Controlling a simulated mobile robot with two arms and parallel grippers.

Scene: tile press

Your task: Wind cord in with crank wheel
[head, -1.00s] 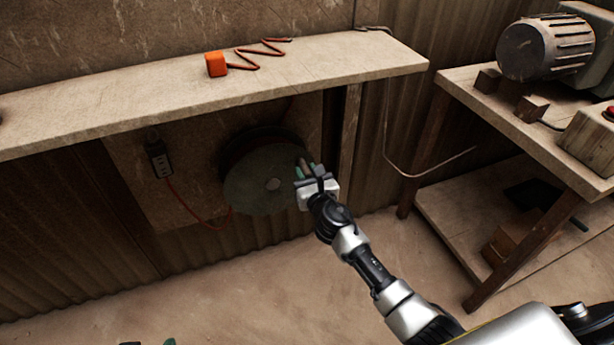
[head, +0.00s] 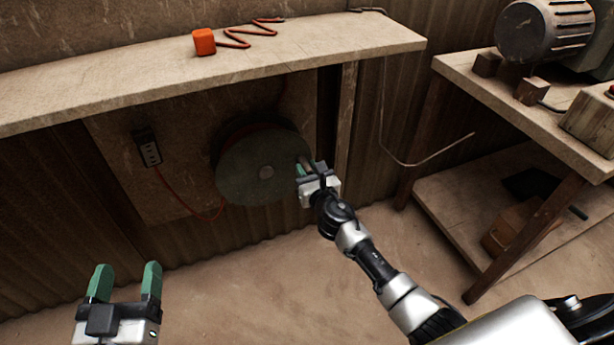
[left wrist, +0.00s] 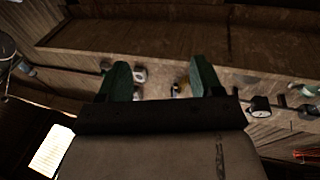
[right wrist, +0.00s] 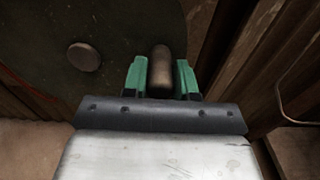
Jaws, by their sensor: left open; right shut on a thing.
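The crank wheel (head: 245,175) is a dull green disc with a pale hub, upright on a board below the shelf. It also shows in the right wrist view (right wrist: 40,65). My right gripper (head: 311,168) is shut on the wheel's brown crank handle (right wrist: 160,72), at the wheel's right side. The orange-red cord (head: 180,195) hangs from a black socket (head: 149,149) and runs to the wheel. On the shelf, more cord (head: 235,37) lies in a zigzag from an orange block (head: 204,42). My left gripper (head: 124,283) is open and empty at lower left, away from the wheel.
The wooden shelf (head: 110,92) runs above the wheel, with a post (head: 345,118) just right of it. A workbench (head: 450,72) with a motor (head: 545,32) stands at right. The floor in front of the wheel is clear.

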